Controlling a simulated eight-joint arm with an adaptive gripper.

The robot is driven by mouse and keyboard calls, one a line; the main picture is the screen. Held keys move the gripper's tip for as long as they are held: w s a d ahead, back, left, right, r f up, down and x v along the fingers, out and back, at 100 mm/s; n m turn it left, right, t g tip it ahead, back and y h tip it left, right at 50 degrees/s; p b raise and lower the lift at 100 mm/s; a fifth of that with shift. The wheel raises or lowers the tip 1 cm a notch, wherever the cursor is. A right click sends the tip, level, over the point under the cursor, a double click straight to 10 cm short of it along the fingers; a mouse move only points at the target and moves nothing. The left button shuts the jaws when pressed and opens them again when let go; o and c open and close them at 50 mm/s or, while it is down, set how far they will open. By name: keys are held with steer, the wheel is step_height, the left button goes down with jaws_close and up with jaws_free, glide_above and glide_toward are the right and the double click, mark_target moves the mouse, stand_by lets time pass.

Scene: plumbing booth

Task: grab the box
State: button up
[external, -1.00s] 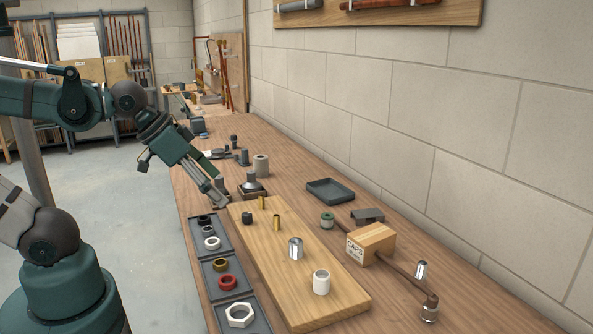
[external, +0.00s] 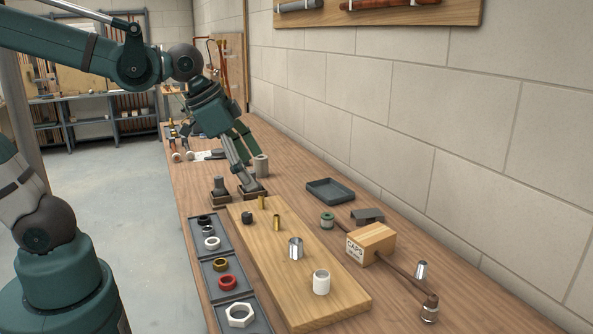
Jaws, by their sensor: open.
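The box (external: 371,243) is a small tan cardboard carton with a white label reading "CAPS". It sits upright on the wooden workbench, just right of the light wooden board. My gripper (external: 250,170) is open and empty, with its fingers angled down over the bench beyond the far end of the board. It is well to the left of the box and farther from the camera. A fingertip is close to a dark block (external: 252,192); I cannot tell whether they touch.
The wooden board (external: 262,240) carries several small fittings. Dark trays (external: 222,265) with rings line its left side. A copper-brown pipe (external: 409,278) runs from beside the box to an end fitting. A grey block (external: 367,215) and empty tray (external: 330,190) lie behind the box.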

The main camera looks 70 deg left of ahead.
steer(key=w+d+r+m+g+p, duration=0.1)
steer(key=w+d+m+p, duration=0.2)
steer(key=w, duration=0.5)
steer(key=m+g+p, duration=0.4)
steer(key=m+p, duration=0.3)
steer(key=m, duration=0.2)
glide_above(371, 232)
step_height(371, 232, down, 13)
steer(key=shift+s+r, duration=0.1)
steer(key=shift+w+d+f+m, duration=0.2)
steer(key=shift+w+f+m, duration=0.1)
steer(key=shift+f, duration=0.35)
steer(key=shift+f, duration=0.15)
steer(key=shift+f, duration=1.15)
steer(key=shift+f, duration=0.15)
steer(key=shift+s+a+f, duration=0.1)
steer(key=shift+f, duration=1.15)
steer(key=shift+s+f, duration=0.1)
steer(key=shift+f, duration=1.1)
steer(key=shift+c, duration=0.2)
